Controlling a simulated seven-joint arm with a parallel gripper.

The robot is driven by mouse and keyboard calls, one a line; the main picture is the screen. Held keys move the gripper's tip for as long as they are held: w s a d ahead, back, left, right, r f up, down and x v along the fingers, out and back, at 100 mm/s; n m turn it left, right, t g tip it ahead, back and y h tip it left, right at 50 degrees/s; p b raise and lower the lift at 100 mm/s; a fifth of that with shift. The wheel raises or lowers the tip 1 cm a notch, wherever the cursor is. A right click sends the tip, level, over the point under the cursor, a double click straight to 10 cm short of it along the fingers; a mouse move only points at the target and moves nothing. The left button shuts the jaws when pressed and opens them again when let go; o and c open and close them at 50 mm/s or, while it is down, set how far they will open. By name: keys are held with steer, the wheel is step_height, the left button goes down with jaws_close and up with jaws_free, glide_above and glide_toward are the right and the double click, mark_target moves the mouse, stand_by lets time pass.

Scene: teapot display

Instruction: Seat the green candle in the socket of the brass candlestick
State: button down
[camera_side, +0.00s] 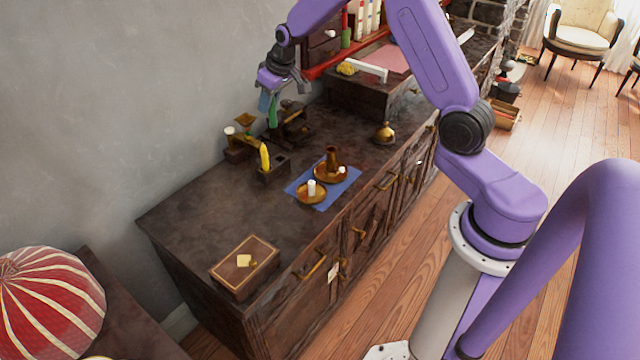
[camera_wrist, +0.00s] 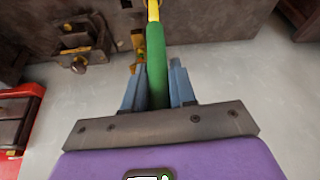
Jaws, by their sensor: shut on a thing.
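The green candle (camera_side: 273,113) is upright in my gripper (camera_side: 267,100), above the back of the dark cabinet top. In the wrist view the green candle (camera_wrist: 156,62) stands between the two blue-grey fingers of my gripper (camera_wrist: 158,88), which are shut on it. A brass candlestick (camera_side: 332,158) with a tall socket and a round dish stands on a blue mat (camera_side: 322,202), to the right of and nearer than my gripper. The inside of its socket is too small to make out.
A brass dish with a short white candle (camera_side: 311,188) shares the mat. A yellow candle (camera_side: 265,158) stands in a dark block (camera_side: 275,171). A brass bell (camera_side: 385,131) and a wooden box (camera_side: 244,268) are on the cabinet (camera_side: 190,218). Dark apparatus stands near my gripper.

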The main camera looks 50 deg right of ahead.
steer(key=s+a+r+n, duration=0.1)
steer(key=s+a+r, duration=0.2)
steer(key=s+r, duration=0.35)
steer(key=s+a+r+n, duration=0.1)
steer(key=s+a+r, duration=0.25)
steer(key=s, duration=0.55)
steer(key=m+h, duration=0.2)
steer(key=m, duration=0.7)
glide_above(331, 162)
steer(key=w+d, duration=0.2)
steer(key=shift+s+a+f, duration=0.1)
steer(key=shift+s+f, duration=0.05)
steer(key=shift+f, duration=6.45)
steer(key=shift+s+a+f, duration=0.1)
steer(key=shift+f, duration=6.5)
steer(key=shift+s+f, duration=0.1)
steer(key=shift+f, duration=0.2)
